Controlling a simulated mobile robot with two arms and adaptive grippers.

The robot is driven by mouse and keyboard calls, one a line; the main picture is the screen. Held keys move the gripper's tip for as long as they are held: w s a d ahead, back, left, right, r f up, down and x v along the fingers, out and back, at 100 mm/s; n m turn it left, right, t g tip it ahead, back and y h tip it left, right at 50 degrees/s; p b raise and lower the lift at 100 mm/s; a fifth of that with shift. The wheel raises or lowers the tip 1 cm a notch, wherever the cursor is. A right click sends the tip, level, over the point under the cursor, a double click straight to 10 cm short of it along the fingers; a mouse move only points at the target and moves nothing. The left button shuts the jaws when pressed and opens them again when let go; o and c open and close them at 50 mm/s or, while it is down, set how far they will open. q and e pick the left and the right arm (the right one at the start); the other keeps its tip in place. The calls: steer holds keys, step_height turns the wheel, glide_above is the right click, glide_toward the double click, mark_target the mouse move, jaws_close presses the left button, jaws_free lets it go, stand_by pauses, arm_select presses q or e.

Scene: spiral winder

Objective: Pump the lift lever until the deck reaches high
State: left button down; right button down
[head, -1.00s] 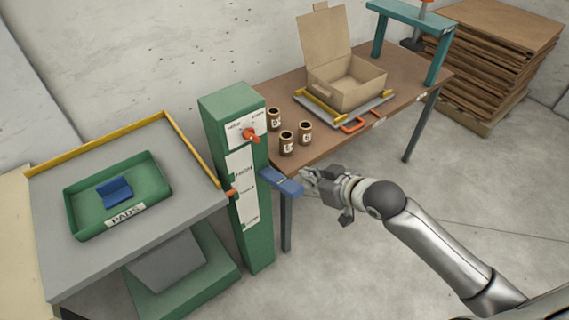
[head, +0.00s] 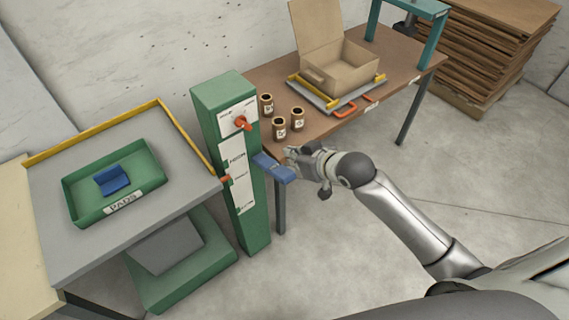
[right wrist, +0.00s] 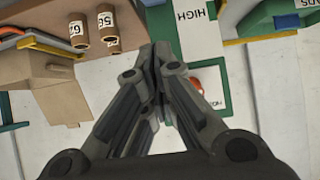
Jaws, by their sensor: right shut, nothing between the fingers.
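The blue lift lever (head: 273,167) sticks out from the right side of the green post (head: 252,228), sloping slightly down toward its free end. My right gripper (head: 290,157) is shut and empty, with its tips close above the lever's free end. I cannot tell whether they touch. In the right wrist view the shut fingers (right wrist: 158,62) point at the post and the lever is hidden. The grey deck (head: 75,248) is left of the post. Its red pointer (head: 226,180) sits below the HIGH label (head: 236,160), near the middle marking. My left gripper is not in view.
A green PADS tray (head: 150,190) with a blue pad (head: 112,180) stands on the deck. A red selector knob (head: 242,122) is on the post. The brown table (head: 330,130) behind holds several jars and an open carton (head: 345,68). Floor at right is clear.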

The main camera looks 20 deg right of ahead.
steer(key=p, duration=0.1)
glide_above(284, 173)
steer(key=w, duration=0.1)
steer(key=f, duration=0.3)
steer(key=shift+w+a+f, duration=0.15)
steer(key=shift+a+f, duration=0.1)
steer(key=shift+f, duration=0.15)
steer(key=shift+s+d+f+p, duration=0.1)
steer(key=shift+s+f+p, duration=0.15)
steer(key=shift+f, duration=0.35)
steer(key=shift+s+d+f+p, duration=0.1)
steer(key=shift+s+f+p, duration=0.1)
steer(key=shift+f, duration=0.4)
steer(key=shift+s+d+f, duration=0.1)
steer(key=shift+s+f, duration=0.2)
steer(key=shift+f, duration=0.4)
steer(key=shift+f, duration=0.1)
